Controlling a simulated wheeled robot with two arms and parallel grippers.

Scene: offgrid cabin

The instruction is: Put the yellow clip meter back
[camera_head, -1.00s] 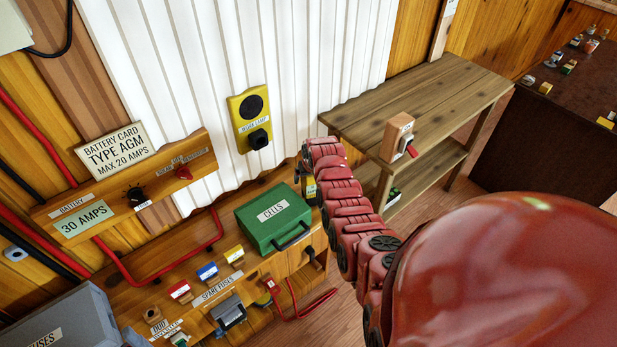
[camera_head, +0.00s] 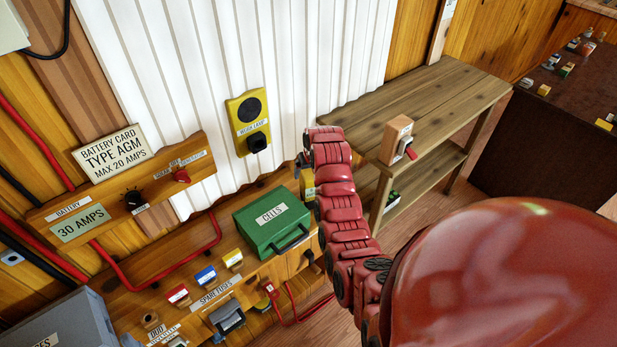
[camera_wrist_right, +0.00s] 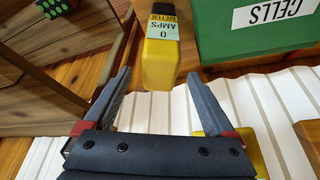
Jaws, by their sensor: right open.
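The yellow clip meter (camera_wrist_right: 159,62) shows in the right wrist view, with a pale label reading 0 AMPS and a dark METER end. In the head view a small yellow part of it (camera_head: 308,183) shows beside the green CELLS box; my right arm hides the rest. My right gripper (camera_wrist_right: 158,82) is open, its two dark fingers spread to either side of the meter's near end. The meter seems to lie just beyond the fingertips, with no contact visible. In the head view my right gripper (camera_head: 301,163) is mostly hidden by its own arm. My left gripper is out of view.
The green CELLS box (camera_head: 272,220) stands on the wooden bench close to the meter. A yellow work lamp plate (camera_head: 246,112) is on the white corrugated wall. A wooden shelf unit (camera_head: 440,90) stands to the right, bearing a wooden block with a red switch (camera_head: 398,141).

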